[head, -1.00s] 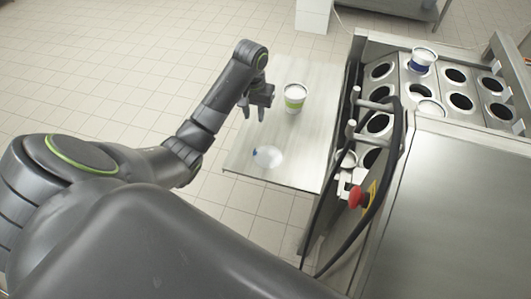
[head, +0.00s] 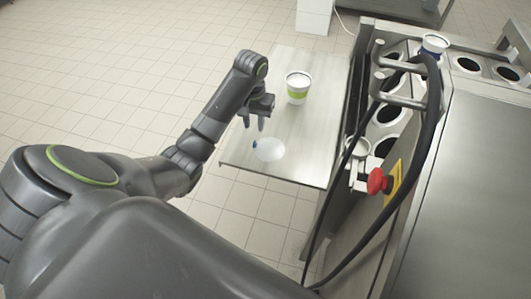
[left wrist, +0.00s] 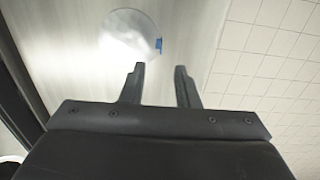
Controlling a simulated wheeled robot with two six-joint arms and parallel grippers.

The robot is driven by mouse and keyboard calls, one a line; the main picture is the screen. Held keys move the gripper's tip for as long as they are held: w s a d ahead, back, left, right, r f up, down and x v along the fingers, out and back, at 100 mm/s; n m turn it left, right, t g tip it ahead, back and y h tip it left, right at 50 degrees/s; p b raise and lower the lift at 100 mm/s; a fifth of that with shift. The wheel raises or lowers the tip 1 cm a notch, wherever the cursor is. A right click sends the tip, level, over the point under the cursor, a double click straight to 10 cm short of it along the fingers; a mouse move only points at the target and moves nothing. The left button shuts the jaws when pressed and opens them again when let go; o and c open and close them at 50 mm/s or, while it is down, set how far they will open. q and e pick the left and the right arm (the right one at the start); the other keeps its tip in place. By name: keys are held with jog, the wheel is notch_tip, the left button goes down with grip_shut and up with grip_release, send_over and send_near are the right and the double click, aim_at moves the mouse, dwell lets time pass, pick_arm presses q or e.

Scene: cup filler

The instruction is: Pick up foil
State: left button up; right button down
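The foil (head: 269,149) is a round, pale, shiny disc with a small blue tab. It lies flat on the steel side table near its front edge. In the left wrist view the foil (left wrist: 130,36) lies beyond my fingertips, its blue tab on the right side. My left gripper (head: 254,126) is above the table, just behind the foil and apart from it. Its two fingers (left wrist: 160,68) are spread with nothing between them. My right gripper is not in view.
A white cup with a green band (head: 298,88) stands on the steel table (head: 310,150) behind the foil. The filling machine (head: 465,200) is at the right, with round holes, a black hose, a red button (head: 377,181) and a blue-banded cup (head: 433,45).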

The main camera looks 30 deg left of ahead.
aim_at(254, 141)
pick_arm(q)
jog(key=shift+f+b, duration=1.4)
jog(key=shift+f, duration=0.45)
jog(key=shift+s+f+b, duration=0.1)
jog(key=shift+f+b, duration=0.75)
jog(key=shift+f, duration=1.05)
grip_shut()
